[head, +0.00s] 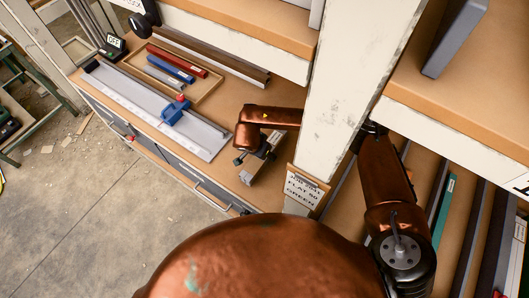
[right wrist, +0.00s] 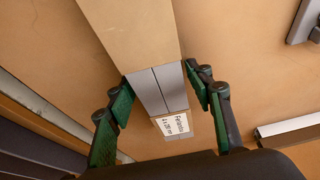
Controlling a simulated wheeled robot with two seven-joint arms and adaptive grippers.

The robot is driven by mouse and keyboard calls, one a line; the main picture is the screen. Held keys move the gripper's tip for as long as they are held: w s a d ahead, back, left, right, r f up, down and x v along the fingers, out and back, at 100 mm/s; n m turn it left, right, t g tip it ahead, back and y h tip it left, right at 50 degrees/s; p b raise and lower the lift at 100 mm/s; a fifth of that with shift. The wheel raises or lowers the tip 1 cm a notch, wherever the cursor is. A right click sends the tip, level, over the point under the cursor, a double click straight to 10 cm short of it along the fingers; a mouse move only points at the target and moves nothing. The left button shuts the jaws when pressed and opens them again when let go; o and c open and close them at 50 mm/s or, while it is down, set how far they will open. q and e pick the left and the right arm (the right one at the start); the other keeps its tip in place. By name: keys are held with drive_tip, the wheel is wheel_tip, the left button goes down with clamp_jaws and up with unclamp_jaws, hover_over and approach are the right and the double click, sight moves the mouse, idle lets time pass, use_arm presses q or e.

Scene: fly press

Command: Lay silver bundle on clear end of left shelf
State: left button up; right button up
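The silver bundle (right wrist: 158,90) is grey flat bars side by side with a white label; a tan section covers its far part in the right wrist view. In the head view my right gripper (head: 254,160) is beyond the white post, with the bundle (head: 266,168) over the bench. The left shelf (head: 245,17) is a brown board at the top; its visible surface is bare except for a grey piece at its right end. My left gripper is out of view.
A white post (head: 345,90) stands between the shelves, with a lettered sign (head: 305,187) near its foot. A tray (head: 175,72) with red and blue rolls and a long measuring rail (head: 150,105) lie on the bench. The right shelf (head: 500,75) carries a grey bar.

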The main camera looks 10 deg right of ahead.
drive_tip(key=shift+o, duration=0.7)
drive_tip(key=shift+r, duration=0.15)
drive_tip(key=v, duration=1.2)
